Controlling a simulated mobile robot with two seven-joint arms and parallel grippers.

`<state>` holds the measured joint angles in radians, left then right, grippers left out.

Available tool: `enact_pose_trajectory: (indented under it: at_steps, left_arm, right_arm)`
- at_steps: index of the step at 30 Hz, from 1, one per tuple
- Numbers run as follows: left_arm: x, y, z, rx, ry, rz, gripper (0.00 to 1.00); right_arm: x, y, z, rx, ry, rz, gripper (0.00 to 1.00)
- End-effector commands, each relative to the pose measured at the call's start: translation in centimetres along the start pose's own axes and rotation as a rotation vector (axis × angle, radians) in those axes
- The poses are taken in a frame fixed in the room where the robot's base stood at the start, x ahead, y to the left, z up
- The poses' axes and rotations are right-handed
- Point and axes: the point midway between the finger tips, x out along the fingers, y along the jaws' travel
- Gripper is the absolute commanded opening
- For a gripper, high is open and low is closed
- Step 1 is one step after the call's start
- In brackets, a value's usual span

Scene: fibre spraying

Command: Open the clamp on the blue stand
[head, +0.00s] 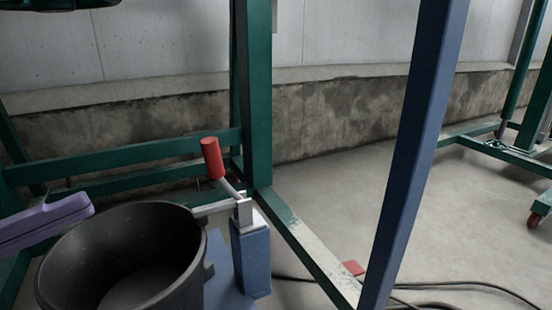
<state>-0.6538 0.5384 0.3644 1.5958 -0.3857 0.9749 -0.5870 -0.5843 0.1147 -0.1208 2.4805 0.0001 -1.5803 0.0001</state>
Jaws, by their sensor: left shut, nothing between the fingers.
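The blue stand (251,262) is a short post standing right of a black bucket (125,255). The clamp (243,211) is grey metal and sits on top of the post. Its red handle (212,158) points up and leans slightly left. A grey clamp arm reaches left from it to the bucket's rim; whether it presses on the rim is hard to tell. My left gripper (88,205), purple, comes in from the left edge. It is shut and empty, above the bucket's left rim and well left of the handle. My right gripper is not in view.
A green frame (255,100) rises just behind the clamp, with rails (120,156) behind the bucket. A slanted blue post (415,150) stands to the right. Cables (470,284) lie on the floor. The space between my left gripper and the handle looks clear.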

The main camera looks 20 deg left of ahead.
Motion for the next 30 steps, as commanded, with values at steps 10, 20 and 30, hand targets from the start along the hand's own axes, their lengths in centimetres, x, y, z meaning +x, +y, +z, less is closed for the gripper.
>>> enact_pose_trajectory:
  at_steps: [10,20,30]
  left_arm:
    - [7.1,0.2,-0.1,0.005,0.005,-0.005,0.00]
    - [12.1,0.2,-0.1,0.003,0.003,-0.002,0.00]
    - [12.9,0.0,0.0,0.000,0.000,0.000,0.00]
  right_arm:
    - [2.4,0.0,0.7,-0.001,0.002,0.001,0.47]
    - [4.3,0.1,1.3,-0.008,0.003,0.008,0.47]
    - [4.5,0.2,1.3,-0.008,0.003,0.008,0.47]
